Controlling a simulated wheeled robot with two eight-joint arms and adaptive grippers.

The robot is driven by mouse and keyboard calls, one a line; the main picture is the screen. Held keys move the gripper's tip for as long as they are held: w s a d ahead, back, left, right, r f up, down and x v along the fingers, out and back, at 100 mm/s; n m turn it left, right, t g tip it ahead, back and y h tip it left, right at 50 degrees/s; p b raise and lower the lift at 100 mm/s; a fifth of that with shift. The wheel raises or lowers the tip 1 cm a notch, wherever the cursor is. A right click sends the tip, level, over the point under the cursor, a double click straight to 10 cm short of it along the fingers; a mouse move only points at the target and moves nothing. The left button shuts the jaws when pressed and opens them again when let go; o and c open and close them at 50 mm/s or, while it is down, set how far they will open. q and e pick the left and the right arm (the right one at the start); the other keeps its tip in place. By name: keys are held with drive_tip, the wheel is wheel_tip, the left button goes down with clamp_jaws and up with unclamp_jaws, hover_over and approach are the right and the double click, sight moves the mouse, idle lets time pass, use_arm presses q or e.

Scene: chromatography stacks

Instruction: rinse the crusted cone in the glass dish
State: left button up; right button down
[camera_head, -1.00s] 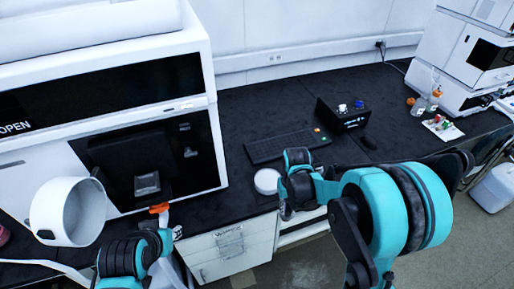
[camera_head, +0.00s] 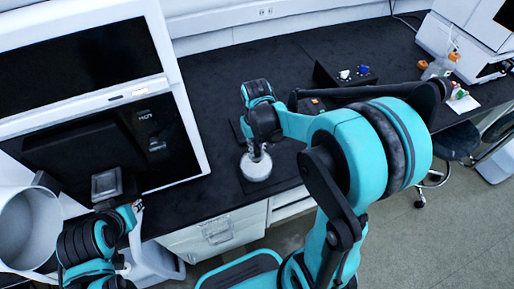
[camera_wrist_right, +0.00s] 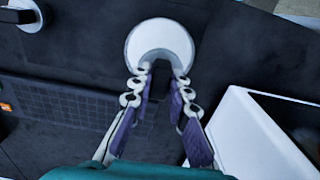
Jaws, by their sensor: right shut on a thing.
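A round white dish (camera_head: 256,168) stands on the black bench near its front edge. It also shows in the right wrist view (camera_wrist_right: 160,38), with a grey area inside its pale rim. My right gripper (camera_head: 259,151) points down over the dish. In the wrist view its fingertips (camera_wrist_right: 159,77) overlap the dish's near rim, with a small dark piece between them, seemingly the crusted cone. The fingers hide most of it, and its crust cannot be made out. My left arm is at the lower left of the head view; its fingers are not clear.
A large white instrument (camera_head: 178,72) fills the left. An open white drum (camera_head: 28,228) is at lower left. A stool (camera_head: 455,142) stands at the right.

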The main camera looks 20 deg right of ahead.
sight(256, 147)
wheel_tip(256, 147, down, 2)
drive_tip(key=shift+w+b, duration=0.15)
drive_tip(key=shift+b, duration=0.4)
drive_tip(key=shift+f+b, duration=1.9)
drive_tip(key=shift+f, duration=0.5)
idle(0.3)
drive_tip(key=shift+r+p, duration=4.05)
drive_tip(key=shift+r, duration=1)
drive_tip(key=shift+f, duration=0.1)
